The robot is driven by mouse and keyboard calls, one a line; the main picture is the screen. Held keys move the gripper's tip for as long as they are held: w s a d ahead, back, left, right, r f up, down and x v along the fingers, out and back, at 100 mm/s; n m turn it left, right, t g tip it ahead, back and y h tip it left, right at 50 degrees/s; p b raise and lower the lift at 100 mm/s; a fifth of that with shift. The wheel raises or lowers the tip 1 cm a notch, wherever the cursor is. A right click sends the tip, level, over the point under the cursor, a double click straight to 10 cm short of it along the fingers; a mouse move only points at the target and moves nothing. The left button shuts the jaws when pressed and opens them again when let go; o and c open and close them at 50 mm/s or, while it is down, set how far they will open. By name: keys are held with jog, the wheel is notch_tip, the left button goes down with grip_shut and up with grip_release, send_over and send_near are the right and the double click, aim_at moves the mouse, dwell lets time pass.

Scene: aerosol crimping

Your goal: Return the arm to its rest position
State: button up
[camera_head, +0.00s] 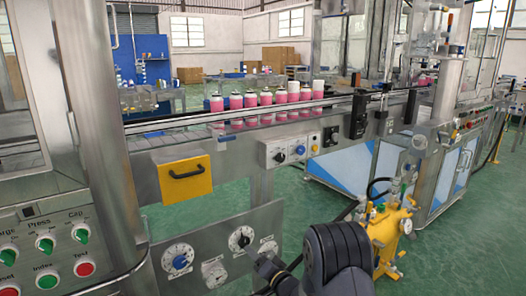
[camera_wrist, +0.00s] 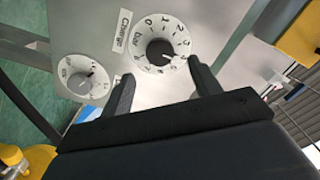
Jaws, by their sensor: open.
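My gripper (camera_wrist: 161,72) is open in the wrist view, its two dark fingers spread. A black knob (camera_wrist: 160,52) on a white numbered dial, with a "Charge" label beside it, lies just beyond and between the fingertips. The jaws hold nothing, and a gap shows between each finger and the knob. In the head view my dark arm (camera_head: 335,252) reaches in from the bottom, with my gripper (camera_head: 262,268) close in front of the steel panel, by the black knob (camera_head: 240,239). The fingertips are too small there to make out clearly.
A yellow pump unit (camera_head: 392,235) stands right of my arm. Green floor (camera_head: 455,255) is open at the right.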

aim_at(245, 243)
jog(key=b+x, duration=0.1)
jog(key=x, duration=0.5)
jog(key=shift+f, duration=0.1)
jog(key=shift+s+n, duration=0.1)
jog(key=shift+n, duration=0.7)
jog(key=n+b, duration=0.1)
jog(key=n, duration=0.3)
jog(key=shift+n+b, duration=0.35)
jog(key=shift+n, duration=0.05)
jog(key=n, duration=0.7)
jog(key=shift+s+b, duration=0.1)
jog(key=shift+b, duration=0.3)
jog(key=shift+s+d+n, duration=0.2)
jog(key=shift+s+n, duration=0.05)
jog(key=shift+n, duration=0.05)
jog(key=shift+p+v, duration=0.6)
jog(key=shift+v, duration=2)
